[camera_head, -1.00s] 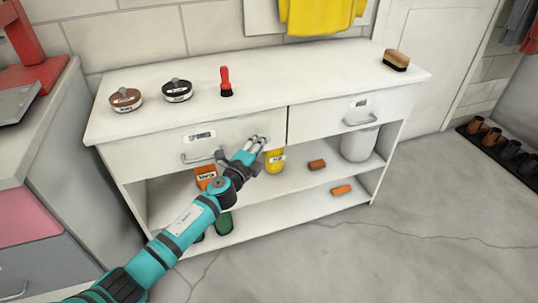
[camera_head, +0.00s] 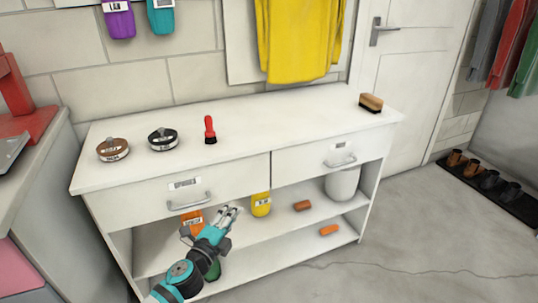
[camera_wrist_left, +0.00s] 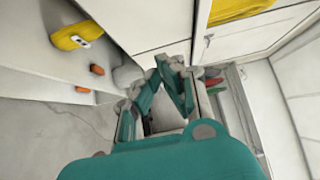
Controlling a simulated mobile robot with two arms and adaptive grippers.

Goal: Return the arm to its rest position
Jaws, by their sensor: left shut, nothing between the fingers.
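My left arm, teal and dark grey, comes in from the bottom of the head view. Its gripper (camera_head: 229,212) is shut and empty. In the head view it appears in front of the white cabinet (camera_head: 225,165), over the open shelf area below the left drawer. In the left wrist view the gripper (camera_wrist_left: 165,70) shows with its fingers pointing away from the camera. Both cabinet drawers are closed. My right gripper is in neither view.
The cabinet top holds a brown tin (camera_head: 113,150), a black tin (camera_head: 163,140), a red-handled brush (camera_head: 210,130) and a wooden brush (camera_head: 371,103). Floor at right (camera_head: 430,230) is clear.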

